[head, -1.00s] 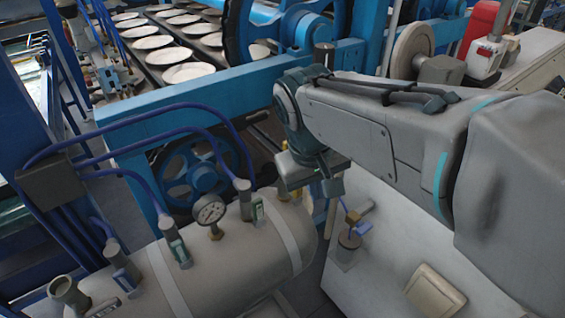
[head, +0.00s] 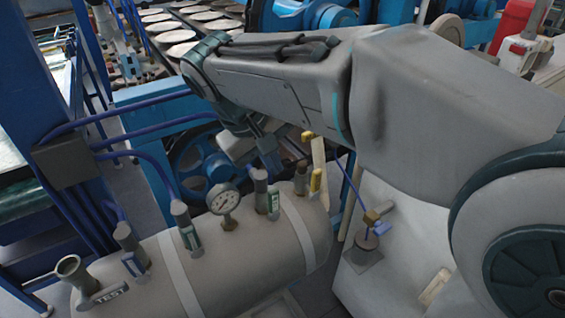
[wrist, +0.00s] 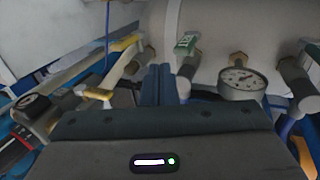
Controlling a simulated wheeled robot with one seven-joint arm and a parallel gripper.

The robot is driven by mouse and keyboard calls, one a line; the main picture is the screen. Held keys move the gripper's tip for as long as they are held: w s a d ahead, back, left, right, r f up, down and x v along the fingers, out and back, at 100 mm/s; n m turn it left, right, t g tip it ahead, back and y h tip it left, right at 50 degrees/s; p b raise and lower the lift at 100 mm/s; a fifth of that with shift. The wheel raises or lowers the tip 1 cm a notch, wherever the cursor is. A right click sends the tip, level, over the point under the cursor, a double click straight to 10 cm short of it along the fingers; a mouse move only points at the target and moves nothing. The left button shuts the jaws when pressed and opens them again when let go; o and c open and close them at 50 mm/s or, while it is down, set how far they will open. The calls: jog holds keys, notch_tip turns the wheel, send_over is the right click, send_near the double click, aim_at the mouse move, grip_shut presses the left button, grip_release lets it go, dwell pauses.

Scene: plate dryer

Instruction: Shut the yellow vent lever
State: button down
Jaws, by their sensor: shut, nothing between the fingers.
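The yellow vent lever (head: 316,180) is on the rightmost valve of the grey tank (head: 250,247) in the head view. It stands roughly upright along the valve's side. In the wrist view the yellow lever (wrist: 124,44) appears left of the fingers, near the top of its valve. My gripper (head: 270,158) is behind the tank's valves, left of the lever, with its tips partly hidden. In the wrist view the shut, empty fingers (wrist: 158,84) point toward the tank, between the yellow lever and a green-handled valve (wrist: 187,44). I see no contact with the lever.
A pressure gauge (head: 223,199) and several other valves line the tank's top. Blue pipes (head: 150,145) and a blue wheel (head: 205,160) crowd the space behind.

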aim_at(316, 185)
jog(key=w+d+f, duration=0.4)
jog(key=d+f, duration=0.2)
jog(key=f, duration=0.1)
jog(key=shift+f, duration=0.3)
jog(key=shift+r, duration=0.1)
